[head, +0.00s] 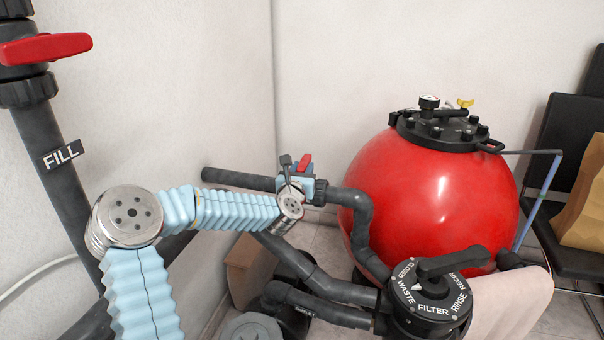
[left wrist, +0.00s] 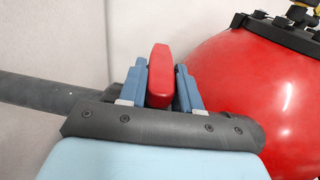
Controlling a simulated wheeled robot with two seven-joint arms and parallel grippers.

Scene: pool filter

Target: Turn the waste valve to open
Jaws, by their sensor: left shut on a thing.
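A valve on the dark grey pipe along the wall has a red handle (head: 305,162), which stands up above the pipe. I see no readable label on this valve. My left gripper (head: 296,168) is at this valve, and its arm and wrist hide part of the valve body. In the left wrist view the red handle (left wrist: 159,77) sits upright between the two blue-grey fingers of my left gripper (left wrist: 161,86), which is shut on it. My right gripper does not show in either view.
A red filter tank (head: 440,195) stands close right of the valve. A black multiport dial (head: 430,300) with a lever is at the lower right. A FILL pipe (head: 50,180) with another red handle (head: 45,48) is at the left. A chair (head: 570,140) stands far right.

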